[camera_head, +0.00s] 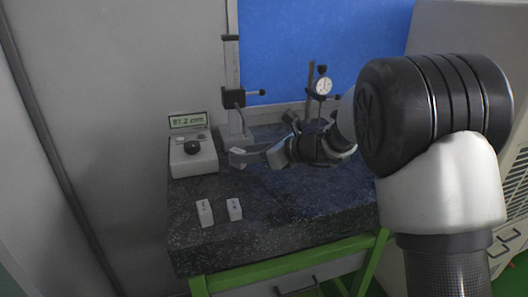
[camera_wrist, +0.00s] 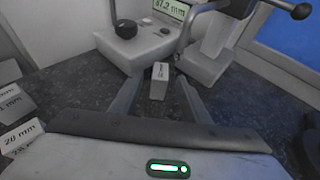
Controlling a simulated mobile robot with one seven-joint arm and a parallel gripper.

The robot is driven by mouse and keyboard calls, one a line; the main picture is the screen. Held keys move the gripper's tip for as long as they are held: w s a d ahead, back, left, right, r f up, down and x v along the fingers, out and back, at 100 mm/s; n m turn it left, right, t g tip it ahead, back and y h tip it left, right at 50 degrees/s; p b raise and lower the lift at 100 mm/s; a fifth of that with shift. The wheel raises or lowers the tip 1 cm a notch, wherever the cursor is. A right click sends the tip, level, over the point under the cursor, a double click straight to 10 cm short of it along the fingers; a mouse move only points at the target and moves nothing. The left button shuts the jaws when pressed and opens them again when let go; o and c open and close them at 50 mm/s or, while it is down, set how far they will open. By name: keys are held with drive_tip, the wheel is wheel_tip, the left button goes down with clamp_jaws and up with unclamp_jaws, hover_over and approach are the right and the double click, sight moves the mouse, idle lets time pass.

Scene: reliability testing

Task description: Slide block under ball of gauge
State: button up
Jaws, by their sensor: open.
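The height gauge (camera_head: 233,100) stands upright at the back of the dark stone table, with a light base (camera_wrist: 203,65). Its ball tip is too small to make out clearly. A small white block (camera_wrist: 160,80) stands on the table in front of the base. My gripper (camera_wrist: 159,88) is open, with one finger on each side of this block; I see no clear contact. In the head view my gripper (camera_head: 242,157) reaches in from the right, low near the gauge base. Two more white blocks, one (camera_head: 205,212) and another (camera_head: 234,209), sit near the table's front.
A grey control box (camera_head: 194,158) with a black knob and a lit mm display (camera_head: 188,120) stands left of the gauge. A dial gauge on a stand (camera_head: 322,86) is at the back right. Marked blocks (camera_wrist: 20,137) lie left in the wrist view. The table's front right is clear.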

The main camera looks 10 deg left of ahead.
sight(233, 151)
drive_tip(key=shift+x, duration=2.1)
clamp_jaws()
